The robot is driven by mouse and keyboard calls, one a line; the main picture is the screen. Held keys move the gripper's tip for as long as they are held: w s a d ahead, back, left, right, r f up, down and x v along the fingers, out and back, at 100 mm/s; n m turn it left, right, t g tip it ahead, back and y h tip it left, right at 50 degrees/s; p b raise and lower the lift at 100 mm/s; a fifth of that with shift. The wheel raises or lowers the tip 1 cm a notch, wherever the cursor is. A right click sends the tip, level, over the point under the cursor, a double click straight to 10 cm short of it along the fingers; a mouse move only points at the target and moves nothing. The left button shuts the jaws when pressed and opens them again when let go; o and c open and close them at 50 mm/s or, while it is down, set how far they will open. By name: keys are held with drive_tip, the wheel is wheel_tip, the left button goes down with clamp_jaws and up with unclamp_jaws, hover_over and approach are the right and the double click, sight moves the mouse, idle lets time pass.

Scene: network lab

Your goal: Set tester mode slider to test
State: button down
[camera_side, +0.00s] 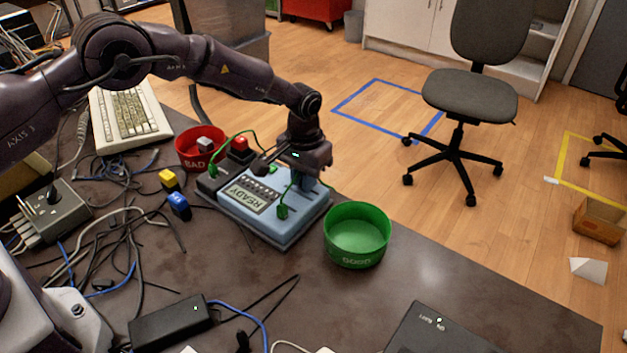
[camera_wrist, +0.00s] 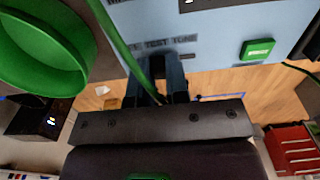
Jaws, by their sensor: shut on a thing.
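The tester (camera_side: 285,228) is a light blue box on the dark table, with a display reading READY. Its blue face also shows in the wrist view (camera_wrist: 215,55), with a printed label that reads in part TEST TONE. My gripper (camera_side: 303,184) is down at the tester's far right edge. In the wrist view my gripper (camera_wrist: 158,90) has its dark fingers close together on the panel beside that label, shut on the mode slider. The slider is hidden by the fingers, so its exact position cannot be told.
A green cable (camera_wrist: 118,38) runs past my fingers. A green GOOD bin (camera_side: 357,238) stands close to the tester's right side, and a red BAD bin (camera_side: 190,160) behind left. Yellow (camera_side: 168,179) and blue (camera_side: 179,203) plugs and loose cables lie left.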

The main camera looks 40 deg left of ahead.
drive_tip(key=c, duration=1.1)
unclamp_jaws()
drive_tip(key=shift+r, duration=0.15)
wheel_tip(320, 180, up, 13)
